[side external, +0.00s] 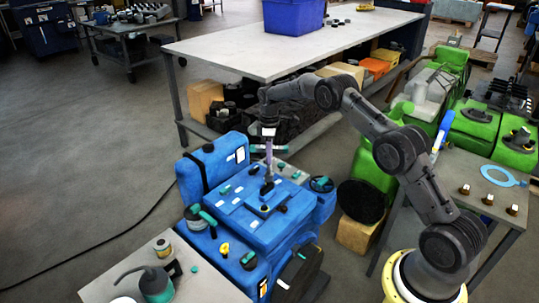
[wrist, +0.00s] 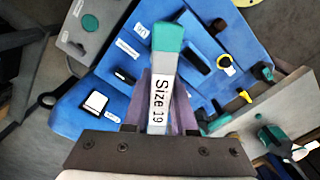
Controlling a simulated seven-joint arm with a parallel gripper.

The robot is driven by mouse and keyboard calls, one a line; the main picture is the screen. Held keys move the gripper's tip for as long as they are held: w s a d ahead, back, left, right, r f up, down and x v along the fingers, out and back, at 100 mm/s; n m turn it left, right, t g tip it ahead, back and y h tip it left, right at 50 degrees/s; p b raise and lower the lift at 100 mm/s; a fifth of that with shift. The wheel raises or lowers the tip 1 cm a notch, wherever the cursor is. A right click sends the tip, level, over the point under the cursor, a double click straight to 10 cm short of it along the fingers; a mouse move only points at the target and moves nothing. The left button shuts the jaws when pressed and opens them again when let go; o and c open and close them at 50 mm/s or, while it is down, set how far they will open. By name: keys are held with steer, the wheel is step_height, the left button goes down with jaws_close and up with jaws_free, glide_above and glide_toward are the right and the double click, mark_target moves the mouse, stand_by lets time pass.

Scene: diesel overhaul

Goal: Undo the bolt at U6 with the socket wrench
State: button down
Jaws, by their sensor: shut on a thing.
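My gripper (wrist: 160,110) is shut on the socket wrench (wrist: 162,85). The wrench has a teal end and a white label reading "Size 19". In the side external view my gripper (side external: 269,160) points down above the blue engine (side external: 235,217), whose top (wrist: 130,60) also shows in the wrist view. Several small dark and teal parts and white labels are on the engine top.
A grey bench (side external: 165,270) with a teal oil can (side external: 156,284) stands at front left. A long table (side external: 290,52) with a blue bin (side external: 293,17) is behind. Green machinery (side external: 384,155) and a side table (side external: 480,178) with small parts are at right.

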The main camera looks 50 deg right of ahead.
steer(key=m, duration=0.5)
steer(key=shift+w, duration=0.1)
steer(key=m, duration=0.5)
steer(key=shift+m, duration=0.4)
steer(key=m, duration=0.4)
steer(key=shift+w+m, duration=0.1)
steer(key=shift+m, duration=2.1)
steer(key=shift+s, duration=0.25)
steer(key=shift+f, duration=0.15)
